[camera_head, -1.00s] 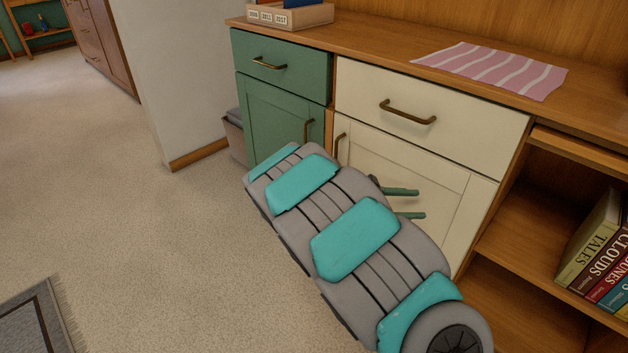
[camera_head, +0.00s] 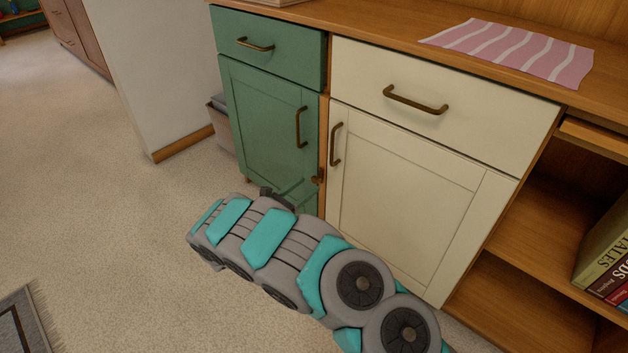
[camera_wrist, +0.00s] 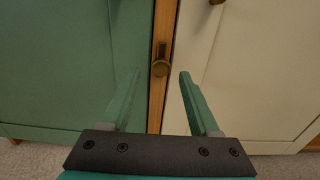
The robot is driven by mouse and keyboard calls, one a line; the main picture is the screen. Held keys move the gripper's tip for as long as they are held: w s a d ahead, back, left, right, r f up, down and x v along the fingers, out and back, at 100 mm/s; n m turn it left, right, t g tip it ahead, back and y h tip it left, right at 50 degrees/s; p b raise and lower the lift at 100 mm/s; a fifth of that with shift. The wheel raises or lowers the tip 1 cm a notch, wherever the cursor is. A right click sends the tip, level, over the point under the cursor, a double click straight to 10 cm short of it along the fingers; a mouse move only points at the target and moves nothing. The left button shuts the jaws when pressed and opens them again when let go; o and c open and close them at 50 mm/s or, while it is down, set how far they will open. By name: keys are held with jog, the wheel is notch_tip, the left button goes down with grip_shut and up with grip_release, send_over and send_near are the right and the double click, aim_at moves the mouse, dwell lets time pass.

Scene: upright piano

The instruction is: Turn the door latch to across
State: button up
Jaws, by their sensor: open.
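The door latch (camera_head: 318,176) is a small brass piece on the wooden strip between the green door (camera_head: 262,125) and the cream door (camera_head: 410,185). In the wrist view the latch (camera_wrist: 160,66) shows a rounded knob with a narrow part rising above it, so it looks upright; its exact angle is hard to tell. My gripper (camera_head: 297,187) is low in front of the green door, left of and slightly below the latch in the head view. In the wrist view my gripper (camera_wrist: 160,73) is open, with one green finger either side of the latch's line. I see no contact.
Brass handles stick out on the green door (camera_head: 301,127) and the cream door (camera_head: 336,145), above the latch. Open shelves with books (camera_head: 606,255) are at the right. A grey bin (camera_head: 221,124) stands left of the cabinet.

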aim_at(313, 182)
jog(key=shift+x, duration=2.3)
grip_shut()
